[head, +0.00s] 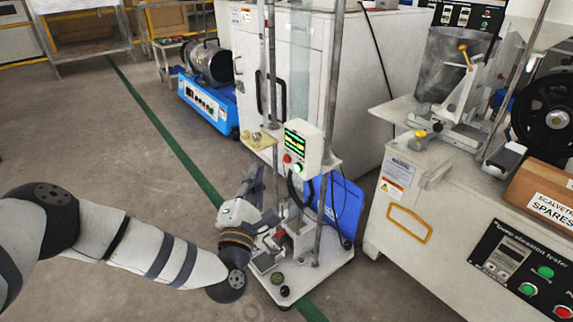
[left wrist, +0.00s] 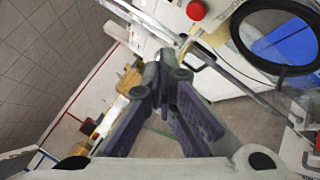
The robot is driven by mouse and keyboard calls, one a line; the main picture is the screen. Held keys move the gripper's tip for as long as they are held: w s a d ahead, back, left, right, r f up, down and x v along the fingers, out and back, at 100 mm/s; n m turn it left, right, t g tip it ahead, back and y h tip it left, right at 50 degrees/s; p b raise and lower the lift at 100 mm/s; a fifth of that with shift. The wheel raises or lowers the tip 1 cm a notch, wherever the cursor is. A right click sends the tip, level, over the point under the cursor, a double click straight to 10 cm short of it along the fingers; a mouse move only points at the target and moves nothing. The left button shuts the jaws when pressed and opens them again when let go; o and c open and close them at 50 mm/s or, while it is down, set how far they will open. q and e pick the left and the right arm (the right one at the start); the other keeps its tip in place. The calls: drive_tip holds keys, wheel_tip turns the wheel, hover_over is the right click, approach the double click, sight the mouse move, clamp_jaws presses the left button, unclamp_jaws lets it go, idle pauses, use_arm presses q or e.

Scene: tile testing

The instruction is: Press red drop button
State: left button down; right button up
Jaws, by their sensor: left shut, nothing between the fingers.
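The red button (head: 287,158) is on the lower left of a cream control box (head: 305,145) with a lit display. A green-lit button (head: 298,168) sits to its lower right. The red button also shows at the top of the left wrist view (left wrist: 196,10). My left gripper (head: 256,178) is below and left of the box in the head view, pointing up, apart from the button. In the left wrist view its fingers (left wrist: 164,72) are together, with nothing between them. My right gripper is not in view.
The box is mounted on a drop-test stand with metal posts (head: 329,110) and a white base (head: 330,272). A blue panel (head: 342,208) stands behind the posts. A bench with an abrasion tester (head: 515,262) stands at right.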

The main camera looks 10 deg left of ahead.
sight(287, 159)
use_arm(q)
drive_tip(key=w+d+b, duration=0.1)
drive_tip(key=w+d, duration=0.1)
drive_tip(key=w, duration=0.1)
drive_tip(key=shift+d+b, duration=0.2)
drive_tip(key=shift+b, duration=0.1)
idle(1.2)
drive_tip(key=shift+w+d, duration=0.25)
drive_tip(key=shift+w, duration=0.05)
